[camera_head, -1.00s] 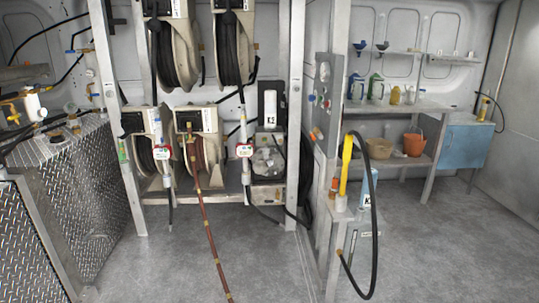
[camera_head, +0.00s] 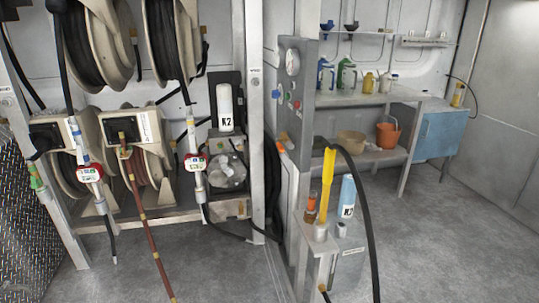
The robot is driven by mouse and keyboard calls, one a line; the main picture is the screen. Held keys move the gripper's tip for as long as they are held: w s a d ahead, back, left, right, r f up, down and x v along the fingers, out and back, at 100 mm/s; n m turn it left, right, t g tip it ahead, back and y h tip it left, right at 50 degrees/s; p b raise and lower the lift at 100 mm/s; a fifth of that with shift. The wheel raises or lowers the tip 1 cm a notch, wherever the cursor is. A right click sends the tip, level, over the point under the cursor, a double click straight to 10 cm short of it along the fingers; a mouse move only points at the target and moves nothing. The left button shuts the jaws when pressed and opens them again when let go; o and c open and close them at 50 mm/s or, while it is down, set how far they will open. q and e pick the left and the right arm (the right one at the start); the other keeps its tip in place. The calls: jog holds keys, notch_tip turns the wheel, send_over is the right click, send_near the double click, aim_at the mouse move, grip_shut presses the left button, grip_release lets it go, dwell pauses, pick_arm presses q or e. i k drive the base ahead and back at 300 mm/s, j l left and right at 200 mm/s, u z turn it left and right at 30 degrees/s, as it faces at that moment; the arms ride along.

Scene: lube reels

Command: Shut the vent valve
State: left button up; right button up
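I cannot single out the vent valve with certainty. A small green fitting (camera_head: 36,176) is on the left post; whether it is a valve is too small to tell. A grey panel (camera_head: 296,105) with a round gauge (camera_head: 292,62) and coloured buttons stands right of the middle post. Neither of my grippers is in view.
Hose reels (camera_head: 90,45) fill the rack at left, with red-and-white metered nozzles (camera_head: 90,174) hanging below. A yellow-handled nozzle (camera_head: 327,185) with a black hose (camera_head: 369,220) stands on a pedestal at centre right. Shelves (camera_head: 380,100) line the back. Grey floor (camera_head: 440,235) is clear at right.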

aim_at(280, 147)
jog(key=i+z, duration=0.1)
jog(key=i, duration=0.3)
jog(key=i+j+z, duration=0.1)
jog(key=z, duration=0.7)
jog(key=i+j+z, duration=0.1)
jog(key=j+z, duration=0.45)
jog(key=j, duration=0.2)
jog(key=j+z, duration=0.25)
jog(key=j, duration=0.5)
jog(key=j+z, duration=0.15)
jog(key=j, duration=2.05)
jog(key=i+l+u, duration=0.2)
jog(key=u, duration=0.2)
jog(key=l, duration=0.1)
